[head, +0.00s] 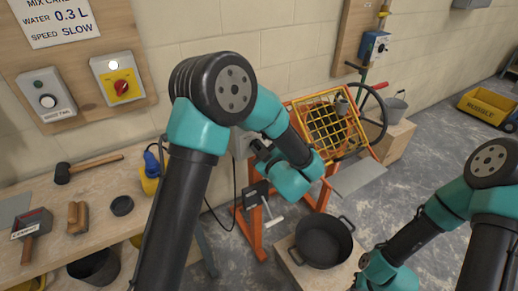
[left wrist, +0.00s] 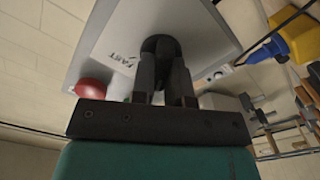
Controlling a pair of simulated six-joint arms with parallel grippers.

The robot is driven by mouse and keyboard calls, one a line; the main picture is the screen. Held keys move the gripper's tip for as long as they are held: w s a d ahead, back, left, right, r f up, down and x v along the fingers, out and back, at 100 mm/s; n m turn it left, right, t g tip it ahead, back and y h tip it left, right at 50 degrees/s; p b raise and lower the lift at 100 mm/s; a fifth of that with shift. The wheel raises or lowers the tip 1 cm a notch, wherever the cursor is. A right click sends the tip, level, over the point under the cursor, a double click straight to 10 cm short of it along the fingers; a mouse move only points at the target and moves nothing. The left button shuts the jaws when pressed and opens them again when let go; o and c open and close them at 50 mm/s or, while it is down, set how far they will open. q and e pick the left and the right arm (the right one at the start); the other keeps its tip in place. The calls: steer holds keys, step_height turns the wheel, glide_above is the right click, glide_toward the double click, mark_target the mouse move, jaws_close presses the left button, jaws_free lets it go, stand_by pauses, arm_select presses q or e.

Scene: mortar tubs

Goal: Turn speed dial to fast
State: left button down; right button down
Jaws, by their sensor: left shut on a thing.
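The speed dial (left wrist: 160,44) is a dark round knob on a pale grey control box (left wrist: 110,30). The word FAST is printed beside it on the box face. My left gripper (left wrist: 163,66) is shut on the dial, its two dark fingers either side of it. In the head view my left gripper (head: 262,150) is at the grey box (head: 241,143) on the wall, and my arm hides most of the box and the dial. The dial's pointer cannot be made out. My right arm is at the lower right, its gripper out of view.
A red button (left wrist: 93,88) sits on the same box, close to my left gripper. An orange mixer stand with a yellow grid (head: 331,125) is just right of the gripper. A black bucket (head: 322,244) stands below. A wooden bench (head: 95,200) with tools is at the left.

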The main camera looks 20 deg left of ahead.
arm_select(q)
steer(key=m, duration=0.6)
steer(key=shift+d, duration=0.1)
steer(key=m, duration=0.7)
steer(key=shift+w+d, duration=0.1)
steer(key=shift+w, duration=0.05)
steer(key=shift+f, duration=0.1)
steer(key=c, duration=1.1)
jaws_free()
steer(key=shift+d, duration=0.1)
steer(key=v, duration=1.7)
